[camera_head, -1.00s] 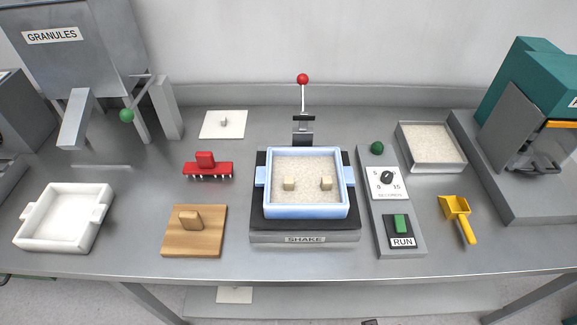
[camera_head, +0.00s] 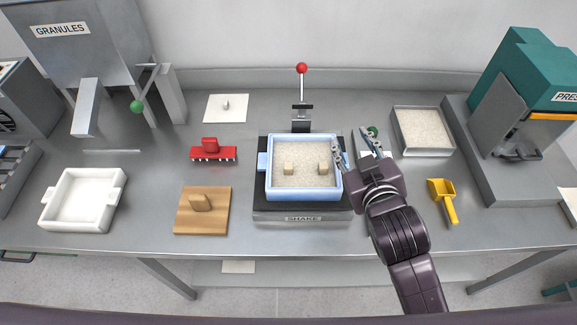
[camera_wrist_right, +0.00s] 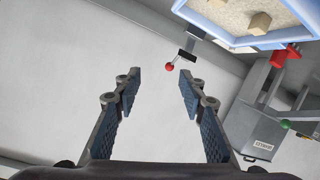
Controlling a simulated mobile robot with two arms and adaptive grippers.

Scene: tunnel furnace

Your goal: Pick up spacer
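Two small beige blocks, a left one (camera_head: 289,169) and a right one (camera_head: 323,169), stand in the granule bed of the blue-rimmed tray (camera_head: 267,190). They may be the spacers; no label shows this. In the right wrist view one block (camera_wrist_right: 260,22) shows in the tray at the upper right. My right gripper (camera_head: 353,143) is open and empty, at the tray's right side over the control panel. The wrist view shows its two fingers (camera_wrist_right: 160,78) spread with nothing between them. My left gripper is not in view.
The tray sits on the shaker (camera_head: 303,218), with a red-knobbed lever (camera_head: 302,69) behind. My right arm covers most of the control panel. A metal granule tray (camera_head: 422,132) and yellow scoop (camera_head: 442,193) stand right. A red comb tool (camera_head: 212,152) and wooden block (camera_head: 202,222) stand left.

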